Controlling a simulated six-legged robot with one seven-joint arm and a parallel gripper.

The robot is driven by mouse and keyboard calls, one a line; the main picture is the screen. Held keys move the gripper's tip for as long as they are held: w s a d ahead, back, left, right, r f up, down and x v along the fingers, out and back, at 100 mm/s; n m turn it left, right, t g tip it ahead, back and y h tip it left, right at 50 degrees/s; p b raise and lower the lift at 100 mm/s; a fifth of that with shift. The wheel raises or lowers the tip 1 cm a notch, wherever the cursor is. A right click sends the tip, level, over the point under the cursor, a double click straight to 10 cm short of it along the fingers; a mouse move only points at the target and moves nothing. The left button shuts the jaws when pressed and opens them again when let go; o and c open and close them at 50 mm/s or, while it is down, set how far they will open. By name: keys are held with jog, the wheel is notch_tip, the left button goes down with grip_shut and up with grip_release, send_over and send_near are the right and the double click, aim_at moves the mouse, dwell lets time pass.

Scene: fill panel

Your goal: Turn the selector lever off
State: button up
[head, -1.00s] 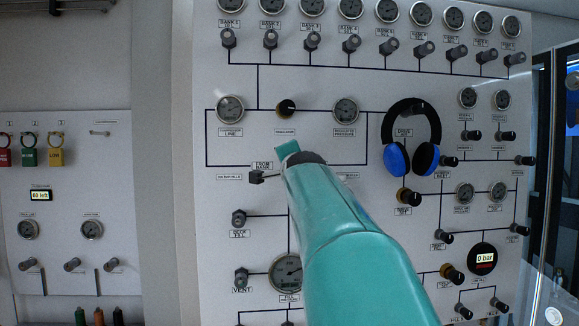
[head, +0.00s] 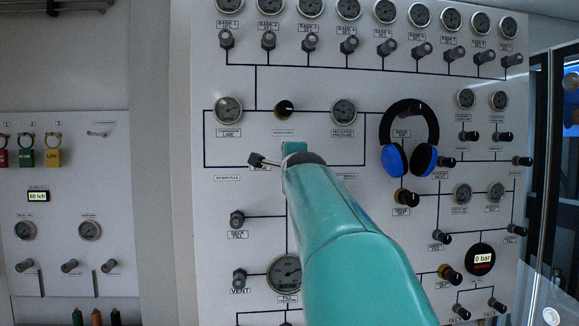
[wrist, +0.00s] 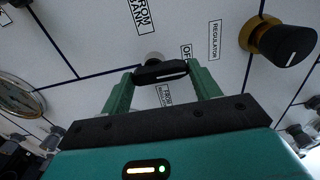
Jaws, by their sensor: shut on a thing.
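The selector lever (wrist: 160,72) is a black bar on the white panel. In the wrist view it lies between the two green fingers of my gripper (wrist: 163,78), which is shut on it. An OFF label (wrist: 187,52) shows close to the lever's right end, and a FROM BANK label (wrist: 141,14) is at the top. In the head view the lever's dark end (head: 257,160) sticks out left of my gripper (head: 294,150), tilted with its outer end up. The lever's mount is hidden behind my gripper there.
The regulator knob (head: 284,109) is just above my gripper, between two gauges (head: 228,109). Blue and black headphones (head: 408,138) hang to the right. Valve knobs and a large gauge (head: 284,273) sit below, the gauge partly behind my arm.

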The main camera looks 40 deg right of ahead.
jog(key=o, duration=1)
jog(key=v, duration=1.3)
jog(key=shift+s+a, duration=0.3)
